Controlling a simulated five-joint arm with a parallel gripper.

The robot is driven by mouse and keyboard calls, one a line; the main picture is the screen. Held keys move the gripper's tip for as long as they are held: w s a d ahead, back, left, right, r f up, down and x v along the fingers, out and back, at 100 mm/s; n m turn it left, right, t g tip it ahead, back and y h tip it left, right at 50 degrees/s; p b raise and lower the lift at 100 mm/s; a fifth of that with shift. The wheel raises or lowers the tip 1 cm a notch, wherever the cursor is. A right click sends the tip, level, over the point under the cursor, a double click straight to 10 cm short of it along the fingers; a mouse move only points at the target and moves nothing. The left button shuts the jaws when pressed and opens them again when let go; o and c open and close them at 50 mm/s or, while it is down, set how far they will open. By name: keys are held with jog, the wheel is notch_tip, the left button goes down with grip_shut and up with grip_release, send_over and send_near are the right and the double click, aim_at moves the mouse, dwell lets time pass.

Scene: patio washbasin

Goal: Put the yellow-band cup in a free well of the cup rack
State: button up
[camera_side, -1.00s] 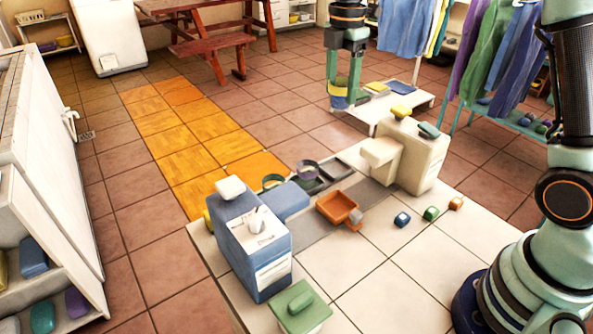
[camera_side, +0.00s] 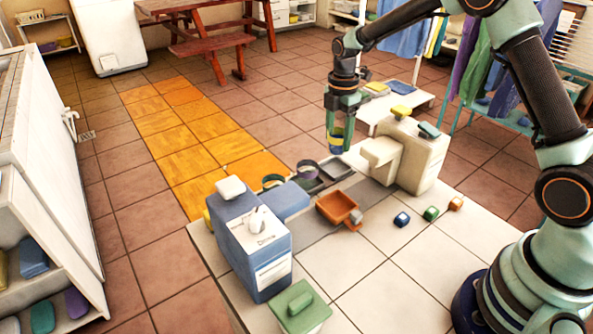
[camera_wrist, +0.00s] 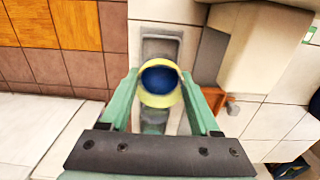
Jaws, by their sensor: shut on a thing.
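The yellow-band cup (camera_side: 336,141) has a yellow rim band and a blue body. My gripper (camera_side: 338,126) is shut on it and holds it above the back end of the cup rack. In the wrist view the cup (camera_wrist: 160,97) sits between my fingers, its yellow rim and dark blue inside facing the camera. The grey cup rack (camera_side: 322,182) runs between two dispensers. Its back well (camera_side: 337,168) looks empty. One cup (camera_side: 307,169) stands near the middle and another (camera_side: 273,182) farther left. The held cup hides part of the rack in the wrist view.
A cream dispenser (camera_side: 420,158) stands close right of the held cup. A blue dispenser (camera_side: 250,240) stands at the left front. An orange tray (camera_side: 338,206) lies in front of the rack. Small coloured blocks (camera_side: 402,219) lie to its right.

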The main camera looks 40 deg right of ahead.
aim_at(336, 154)
jog(key=shift+f, duration=2.75)
jog(key=shift+f, duration=0.15)
jog(key=o, duration=1.4)
notch_tip(336, 154, up, 12)
jog(key=s+a+r+m+t, duration=0.3)
jog(key=s+r+m, duration=0.5)
jog(key=s+r, duration=0.15)
jog(key=s+a+m+t, duration=0.1)
jog(key=s+m+t, duration=0.1)
jog(key=s+m, duration=0.8)
jog(key=shift+s+a+r+t, duration=0.25)
jog(key=shift+s+r+t, duration=0.1)
jog(key=shift+s, duration=0.15)
